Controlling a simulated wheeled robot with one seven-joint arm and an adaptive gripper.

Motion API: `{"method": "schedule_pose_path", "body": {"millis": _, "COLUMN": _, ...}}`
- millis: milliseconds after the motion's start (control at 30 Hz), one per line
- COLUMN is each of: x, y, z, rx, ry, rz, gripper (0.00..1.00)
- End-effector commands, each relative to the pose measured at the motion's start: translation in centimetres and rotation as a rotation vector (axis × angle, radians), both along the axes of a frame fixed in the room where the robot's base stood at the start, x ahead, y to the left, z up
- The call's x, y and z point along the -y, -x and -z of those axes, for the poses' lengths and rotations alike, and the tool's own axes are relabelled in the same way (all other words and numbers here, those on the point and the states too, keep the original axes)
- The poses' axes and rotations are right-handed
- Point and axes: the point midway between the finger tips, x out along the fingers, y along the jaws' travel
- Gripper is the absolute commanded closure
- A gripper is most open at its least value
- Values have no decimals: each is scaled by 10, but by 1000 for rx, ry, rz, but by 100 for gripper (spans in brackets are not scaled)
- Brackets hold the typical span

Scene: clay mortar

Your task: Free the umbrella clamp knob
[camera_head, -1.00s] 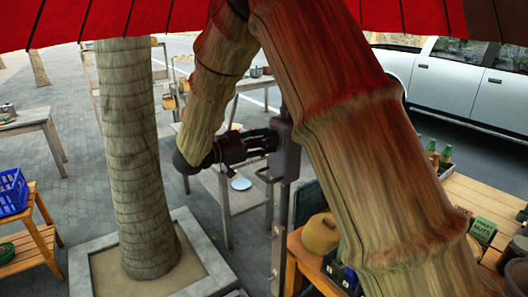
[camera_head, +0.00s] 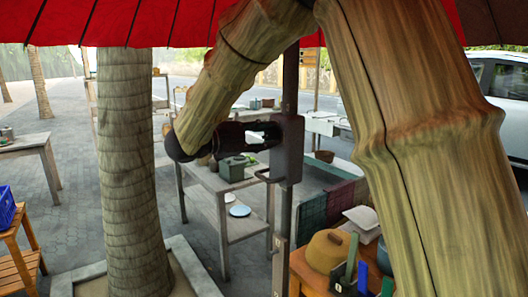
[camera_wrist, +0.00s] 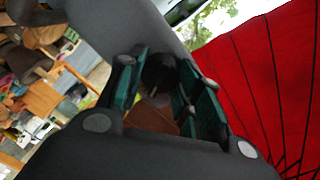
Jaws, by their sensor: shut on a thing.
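The umbrella's red canopy (camera_head: 120,25) spans the top of the head view, and it fills the right of the wrist view (camera_wrist: 265,75). Its dark upright pole (camera_head: 290,85) carries a brown-grey clamp box (camera_head: 290,152) with a small bent handle low on its left. My gripper (camera_head: 268,134) reaches in from the left and meets the clamp's left side. In the wrist view my gripper (camera_wrist: 160,88) has its teal-padded fingers on either side of a dark rounded knob (camera_wrist: 157,72), shut on it. The knob is mostly hidden by the fingers in the head view.
A palm trunk (camera_head: 128,170) stands in a square planter to the left. A grey table (camera_head: 235,190) with pots is behind the clamp. A wooden stand with a round brown pot (camera_head: 328,250) is at lower right. Paved floor (camera_head: 75,225) lies open at left.

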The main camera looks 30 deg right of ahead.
Motion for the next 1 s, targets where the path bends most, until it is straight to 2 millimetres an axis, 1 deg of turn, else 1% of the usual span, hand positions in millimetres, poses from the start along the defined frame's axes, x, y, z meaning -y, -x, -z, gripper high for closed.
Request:
{"method": "schedule_pose_path", "body": {"millis": 33, "x": 0, "y": 0, "z": 8, "rx": 35, "ry": -5, "rz": 0, "gripper": 89}}
{"method": "schedule_pose_path", "body": {"millis": 300, "x": 0, "y": 1, "z": 7, "rx": 220, "ry": -31, "rz": 1, "gripper": 89}}
{"method": "schedule_pose_path", "body": {"millis": 500, "x": 0, "y": 1, "z": 5, "rx": 326, "ry": -46, "rz": 1, "gripper": 89}}
{"method": "schedule_pose_path", "body": {"millis": 700, "x": 0, "y": 1, "z": 3, "rx": 396, "ry": -57, "rz": 2, "gripper": 89}}
{"method": "schedule_pose_path", "body": {"millis": 1000, "x": 0, "y": 1, "z": 1, "rx": 437, "ry": -62, "rz": 1, "gripper": 89}}
